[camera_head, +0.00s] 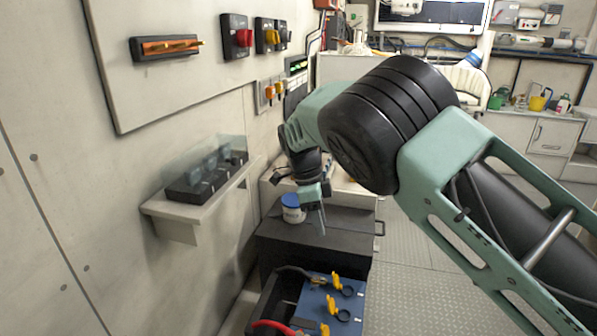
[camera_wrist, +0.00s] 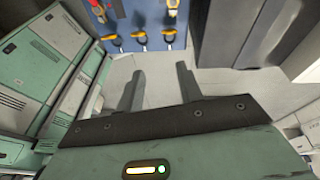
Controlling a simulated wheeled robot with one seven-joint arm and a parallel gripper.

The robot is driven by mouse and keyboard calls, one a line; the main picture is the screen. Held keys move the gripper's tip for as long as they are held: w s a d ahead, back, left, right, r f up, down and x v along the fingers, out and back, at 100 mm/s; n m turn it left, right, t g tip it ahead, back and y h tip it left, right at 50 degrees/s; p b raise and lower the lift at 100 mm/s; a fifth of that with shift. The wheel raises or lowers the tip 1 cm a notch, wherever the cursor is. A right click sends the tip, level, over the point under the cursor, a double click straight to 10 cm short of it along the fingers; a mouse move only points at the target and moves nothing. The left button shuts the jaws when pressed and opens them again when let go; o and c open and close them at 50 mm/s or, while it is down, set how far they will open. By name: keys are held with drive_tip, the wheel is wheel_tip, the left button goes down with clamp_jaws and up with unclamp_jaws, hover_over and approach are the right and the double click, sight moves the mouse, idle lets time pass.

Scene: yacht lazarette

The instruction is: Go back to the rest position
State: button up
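My gripper (camera_head: 319,212) hangs from my green arm near the middle of the head view, fingers pointing down. It is above the dark box and just right of a white tub with a blue lid (camera_head: 293,208); I cannot tell whether it is apart from the box top. In the wrist view my gripper (camera_wrist: 158,88) shows two dark fingers set well apart with nothing between them. Beyond the fingers lie pale floor or wall and a blue panel with yellow fittings (camera_wrist: 143,22).
The dark box (camera_head: 325,225) stands beside the wall. A blue panel with yellow rings (camera_head: 316,300) is in front, with a red cable (camera_head: 272,326). A shelf (camera_head: 190,208) with a clear-covered black unit juts from the left wall, below switches (camera_head: 237,38). Grated floor (camera_head: 425,285) is open at right.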

drive_tip(key=s+r+n+y, duration=0.1)
drive_tip(key=s+r+n, duration=0.2)
drive_tip(key=s+n, duration=0.3)
drive_tip(key=s+d+r+n+y, duration=0.1)
drive_tip(key=s+r+n+y, duration=0.2)
drive_tip(key=s, duration=0.5)
drive_tip(key=s+r+n, duration=0.3)
drive_tip(key=s+n, duration=0.3)
drive_tip(key=s, duration=0.1)
drive_tip(key=s+d+n, duration=0.2)
drive_tip(key=s+n, duration=0.4)
drive_tip(key=s, duration=0.2)
drive_tip(key=s+d+n+t, duration=0.1)
drive_tip(key=s+d+n, duration=0.2)
drive_tip(key=s+n, duration=0.3)
drive_tip(key=shift+s+d+n+t+h, duration=0.3)
drive_tip(key=shift+s+n, duration=0.1)
drive_tip(key=shift+s, duration=0.5)
